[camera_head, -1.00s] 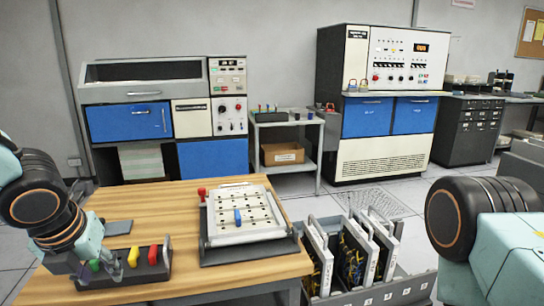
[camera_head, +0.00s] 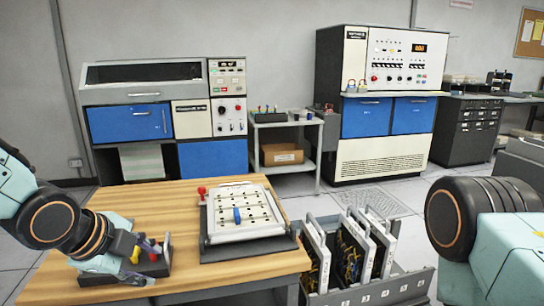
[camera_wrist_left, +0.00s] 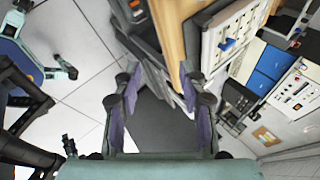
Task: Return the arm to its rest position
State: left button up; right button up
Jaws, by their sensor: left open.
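My left gripper (camera_head: 146,254) is at the front left of the wooden table, in front of the dark tool rack (camera_head: 155,266) in the head view, and hides part of it. In the left wrist view the two fingers of this gripper (camera_wrist_left: 163,104) stand wide apart with nothing between them. Dark floor and the table's side show beyond them. A yellow handle (camera_head: 135,255) and a red handle (camera_head: 155,250) show beside the gripper. My right arm shows at the right edge of the head view; its gripper is out of the picture.
The wooden table (camera_head: 160,200) bears a white pegged panel (camera_head: 240,212) with a blue piece and a red knob. A grey crate of upright boards (camera_head: 400,290) stands right of the table. Blue-fronted cabinets line the back wall.

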pick_arm(q)
jog(key=s+f+n+g+y, duration=0.1)
jog(key=s+f+n, duration=0.3)
jog(key=f+n, duration=0.5)
jog(key=s+f+n, duration=0.4)
jog(key=f+n, duration=0.4)
jog(key=f, duration=0.1)
jog(key=s+f+n+g, duration=0.1)
jog(key=s+f+g, duration=0.2)
jog(key=s+f, duration=0.3)
jog(key=s+f+n+g+y, duration=0.1)
jog(key=s+f, duration=0.6)
jog(key=s, duration=0.8)
jog(key=shift+a+g, duration=0.25)
jog(key=shift+g, duration=0.65)
jog(key=shift+f, duration=0.1)
